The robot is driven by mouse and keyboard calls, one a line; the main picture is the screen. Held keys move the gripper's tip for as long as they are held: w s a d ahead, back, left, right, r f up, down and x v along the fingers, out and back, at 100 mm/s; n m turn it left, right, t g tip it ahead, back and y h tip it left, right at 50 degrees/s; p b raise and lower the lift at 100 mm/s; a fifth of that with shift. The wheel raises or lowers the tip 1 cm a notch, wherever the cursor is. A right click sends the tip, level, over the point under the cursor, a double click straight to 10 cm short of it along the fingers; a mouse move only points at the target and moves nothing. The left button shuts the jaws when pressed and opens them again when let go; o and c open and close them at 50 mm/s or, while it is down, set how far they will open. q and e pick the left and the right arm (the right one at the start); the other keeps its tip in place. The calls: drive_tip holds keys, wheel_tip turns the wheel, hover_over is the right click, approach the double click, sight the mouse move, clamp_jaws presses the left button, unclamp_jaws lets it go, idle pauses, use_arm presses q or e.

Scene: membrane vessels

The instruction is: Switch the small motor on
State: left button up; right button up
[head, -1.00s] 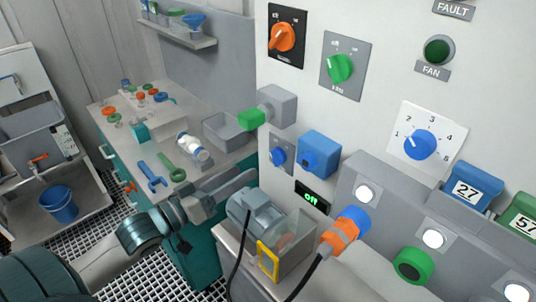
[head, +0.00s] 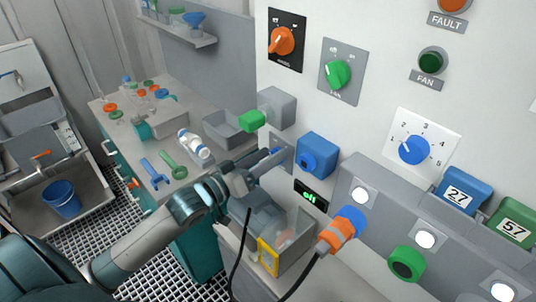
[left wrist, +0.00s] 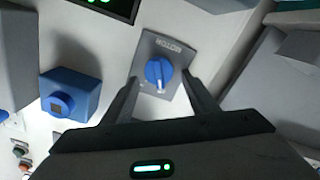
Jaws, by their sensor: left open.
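The small motor's switch is a blue rotary knob (left wrist: 159,73) on a grey plate (left wrist: 172,45) with a label that reads as MOTOR, upside down, in the left wrist view. In the head view my left gripper (head: 268,160) mostly hides this switch. My left gripper (left wrist: 160,97) is open, with one finger on each side below the knob; contact cannot be made out. The grey motor (head: 264,217) sits in a clear-sided housing below, partly behind my arm. A small black display (head: 311,195) with green text, apparently Off, is on the wall. My right gripper is not in view.
A blue box with a round button (head: 316,155) is right of the switch, and a grey box with a green end (head: 275,107) is above. An orange-and-blue plug (head: 342,230) with a black cable stands out at lower right. A grey bin (head: 229,128) is behind.

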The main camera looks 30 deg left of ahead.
use_arm(q)
drive_tip(key=c, duration=1)
drive_tip(key=shift+c, duration=0.2)
drive_tip(key=shift+r+m, duration=0.1)
drive_tip(key=shift+m, duration=0.3)
drive_tip(key=shift+s+d+m+p, duration=0.15)
drive_tip(key=shift+m+p, duration=0.55)
drive_tip(key=shift+m, duration=1.15)
drive_tip(key=shift+d+m+p, duration=0.25)
drive_tip(key=shift+m+p, duration=0.45)
drive_tip(key=shift+m, duration=1.2)
drive_tip(key=shift+s+d+m+p, duration=0.15)
drive_tip(key=shift+m+p, duration=0.55)
drive_tip(key=shift+m, duration=1.15)
drive_tip(key=shift+w, duration=0.1)
